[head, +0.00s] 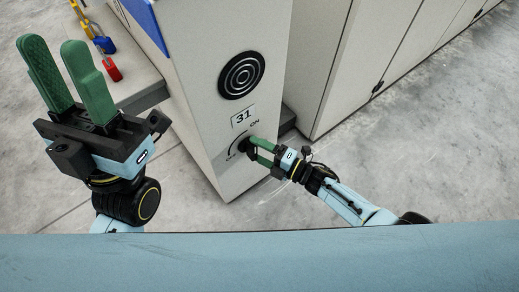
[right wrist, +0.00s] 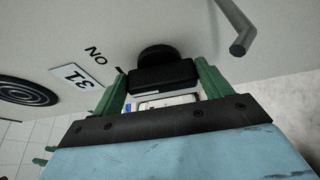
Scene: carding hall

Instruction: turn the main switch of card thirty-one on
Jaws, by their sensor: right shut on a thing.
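The switch panel of card thirty-one is the pale front of a cabinet (head: 205,95), with a "31" label (head: 243,117) and the marks ON and OFF. The main switch is a black knob (right wrist: 160,77) with a bar-shaped grip; in the head view it is mostly hidden by my fingers. My right gripper (head: 254,149) is shut on the knob, one green finger on each side of its grip in the right wrist view. Which mark the knob points to I cannot tell. My left gripper (head: 54,45) is open and empty, raised left of the cabinet.
A round black ringed disc (head: 241,75) sits above the label. A red padlock (head: 112,69) and blue and yellow items lie on a ledge at the upper left. A bent grey bar (right wrist: 236,30) stands out near the knob. Concrete floor is free at right.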

